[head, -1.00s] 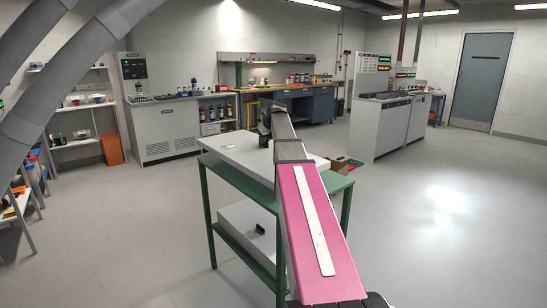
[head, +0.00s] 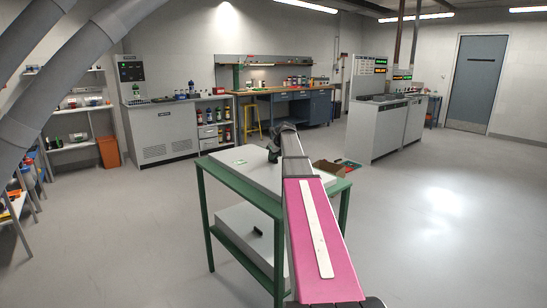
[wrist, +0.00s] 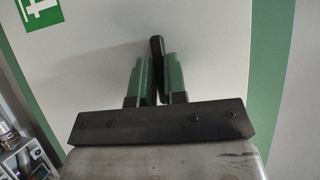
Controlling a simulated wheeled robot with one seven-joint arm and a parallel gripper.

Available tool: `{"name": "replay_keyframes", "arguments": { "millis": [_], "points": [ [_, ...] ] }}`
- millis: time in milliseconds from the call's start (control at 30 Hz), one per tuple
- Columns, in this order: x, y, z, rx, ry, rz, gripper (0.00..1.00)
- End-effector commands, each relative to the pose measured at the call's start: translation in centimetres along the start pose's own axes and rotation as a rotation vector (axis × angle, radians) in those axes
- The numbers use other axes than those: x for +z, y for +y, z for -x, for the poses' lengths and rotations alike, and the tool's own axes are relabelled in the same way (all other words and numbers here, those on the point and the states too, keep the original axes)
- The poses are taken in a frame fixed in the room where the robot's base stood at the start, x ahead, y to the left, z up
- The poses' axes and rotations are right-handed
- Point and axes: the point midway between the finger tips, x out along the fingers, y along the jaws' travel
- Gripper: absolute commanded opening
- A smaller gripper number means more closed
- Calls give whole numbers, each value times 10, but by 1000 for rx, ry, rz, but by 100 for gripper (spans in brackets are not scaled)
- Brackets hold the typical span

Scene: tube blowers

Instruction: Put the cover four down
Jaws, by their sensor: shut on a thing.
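A flat white cover (head: 232,161) with a small green label lies at the top of a green-framed table, looking level with it. I cannot tell whether it touches all round. In the wrist view the white cover (wrist: 95,70) fills most of the picture, its green-and-white label at the upper left. My gripper (wrist: 157,78) has green fingers shut on the cover's black handle (wrist: 157,48), which sticks out between them. In the head view my gripper (head: 273,150) is over the cover, and my arm hides part of it. I see no number four on it.
A white box (head: 240,232) with a black handle sits on the table's lower shelf. An open cardboard box (head: 328,167) is right of the cover.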

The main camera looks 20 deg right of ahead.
Motion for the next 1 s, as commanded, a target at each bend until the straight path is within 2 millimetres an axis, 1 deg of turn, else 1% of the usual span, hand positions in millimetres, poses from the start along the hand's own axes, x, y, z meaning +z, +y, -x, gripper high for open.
{"name": "replay_keyframes", "arguments": {
  "millis": [133, 167, 200, 233, 500, 633, 767, 1000],
  "points": [
    [0, 0, 0, -2, -2, 2, 0],
    [0, 0, 0, -2, 0, 2, 16],
    [0, 0, 0, -2, 0, 2, 29],
    [0, 0, 0, -2, 0, 2, 38],
    [0, 0, 0, -2, 0, 2, 38],
    [0, 0, 7, -2, 0, 1, 38],
    [0, 0, 26, -4, -2, 1, 38],
    [0, 1, 73, -3, -1, 1, 38]
  ]
}}
